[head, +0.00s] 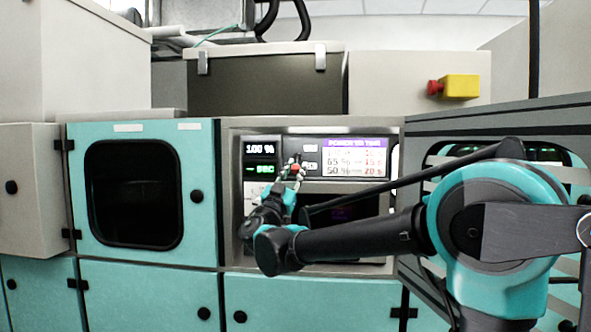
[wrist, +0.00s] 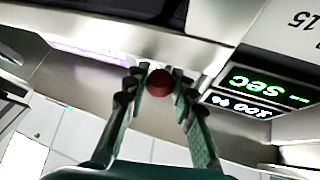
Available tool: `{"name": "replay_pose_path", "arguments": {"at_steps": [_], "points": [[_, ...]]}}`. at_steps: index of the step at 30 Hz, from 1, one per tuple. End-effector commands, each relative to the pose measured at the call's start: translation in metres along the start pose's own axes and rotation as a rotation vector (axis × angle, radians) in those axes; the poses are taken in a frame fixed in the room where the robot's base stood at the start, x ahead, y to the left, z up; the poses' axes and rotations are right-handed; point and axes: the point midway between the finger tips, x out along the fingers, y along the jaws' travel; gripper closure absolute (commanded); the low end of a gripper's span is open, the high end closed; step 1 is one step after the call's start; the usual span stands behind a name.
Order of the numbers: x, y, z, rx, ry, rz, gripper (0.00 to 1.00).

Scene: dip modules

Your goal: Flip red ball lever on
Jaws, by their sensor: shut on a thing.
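The red ball of the lever (wrist: 160,84) sits between my gripper's two fingers (wrist: 158,97) in the wrist view. My gripper is shut on it. In the head view the red ball (head: 295,168) shows as a small dot at my gripper (head: 291,174), in front of the control panel. The lever's stem is mostly hidden, so I cannot tell its position.
A panel display (head: 260,149) reads 100 % with a green line below it. A lit screen (head: 356,158) is to its right. A teal cabinet door (head: 203,240) stands left of the panel. A red button on a yellow box (head: 460,86) is at upper right.

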Motion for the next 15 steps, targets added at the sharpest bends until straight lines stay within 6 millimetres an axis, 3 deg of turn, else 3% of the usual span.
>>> {"name": "replay_pose_path", "arguments": {"at_steps": [11, 12, 15], "points": [[-0.0003, 0.0002, 0.0004, 0.001, 0.003, 0.0, 1.0], [-0.0003, 0.0002, 0.0004, 0.001, 0.003, 0.0, 0.71], [-0.0002, 0.0002, 0.0004, 0.001, 0.003, 0.0, 0.59]]}}
